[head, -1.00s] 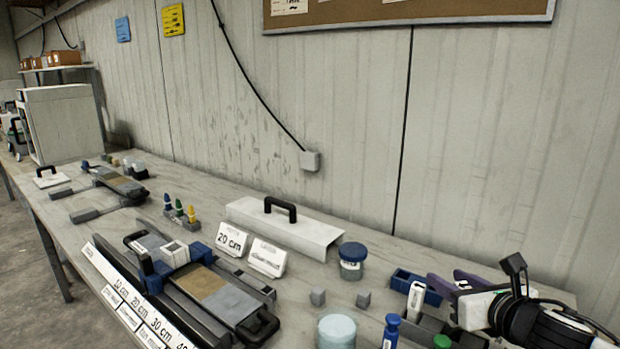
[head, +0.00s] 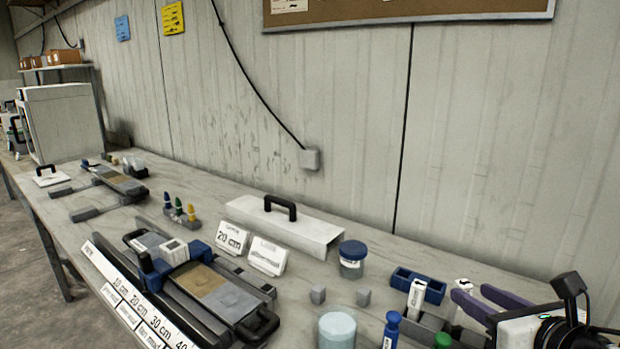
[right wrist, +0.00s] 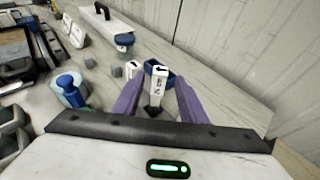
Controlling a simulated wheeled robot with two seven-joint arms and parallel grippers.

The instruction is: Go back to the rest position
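My right gripper (head: 474,289) is at the lower right of the head view. Its two purple fingers are spread apart with nothing held between them. In the right wrist view the fingers (right wrist: 157,98) frame a white block with a black arrow (right wrist: 157,84), which stands beyond them. The same white block (head: 416,298) shows in the head view at the blue holder (head: 432,287); I cannot tell if it is in it or in front of it. My left gripper is in neither current view.
A blue-lidded jar (head: 352,262) and small grey cubes (head: 318,294) are further left. A core liner on a rack (head: 222,295) lies at the front. The wall closes off the back.

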